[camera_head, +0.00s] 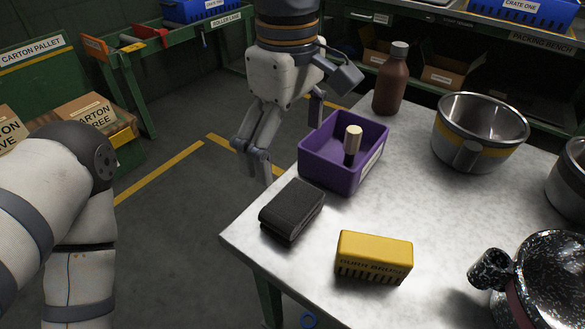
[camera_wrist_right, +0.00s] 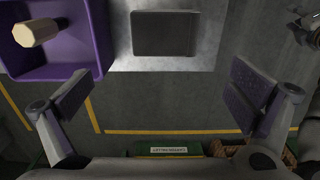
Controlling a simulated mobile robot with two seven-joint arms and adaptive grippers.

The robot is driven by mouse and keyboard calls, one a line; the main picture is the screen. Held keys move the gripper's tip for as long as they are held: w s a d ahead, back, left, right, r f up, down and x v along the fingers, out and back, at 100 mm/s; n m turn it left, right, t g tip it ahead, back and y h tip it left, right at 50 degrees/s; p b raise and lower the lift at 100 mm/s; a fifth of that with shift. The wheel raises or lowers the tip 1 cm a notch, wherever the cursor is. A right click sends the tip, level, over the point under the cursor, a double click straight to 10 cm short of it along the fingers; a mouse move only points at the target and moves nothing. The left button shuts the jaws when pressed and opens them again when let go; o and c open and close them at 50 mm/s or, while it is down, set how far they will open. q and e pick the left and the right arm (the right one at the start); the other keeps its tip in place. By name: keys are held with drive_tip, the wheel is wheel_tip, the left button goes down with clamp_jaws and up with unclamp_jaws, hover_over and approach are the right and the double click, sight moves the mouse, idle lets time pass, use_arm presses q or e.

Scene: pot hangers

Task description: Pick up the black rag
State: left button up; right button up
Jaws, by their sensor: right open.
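The black rag (camera_head: 293,207) is a folded dark bundle lying near the left edge of the metal table (camera_head: 250,238), in front of the purple bin. It also shows at the top middle of the right wrist view (camera_wrist_right: 165,33). My right gripper (camera_head: 285,135) is open and empty, past the table's left edge beside the purple bin, apart from the rag. In the right wrist view its two fingers (camera_wrist_right: 162,95) are spread wide, with the rag beyond them and floor between them. My left arm shows at the left, but its gripper is out of view.
The purple bin (camera_head: 322,170) with a light-capped item in it stands just behind the rag. A yellow brush block (camera_head: 374,258) lies to the right in front. A brown bottle (camera_head: 389,80), a metal pot (camera_head: 478,130) and a speckled pot (camera_head: 545,280) are farther right.

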sight(293, 202)
drive_tip(key=f, duration=0.4)
drive_tip(key=s+f, duration=0.1)
drive_tip(key=f, duration=0.6)
drive_tip(key=shift+s+d+f, duration=0.3)
drive_tip(key=shift+f, duration=0.1)
drive_tip(key=c, duration=1.1)
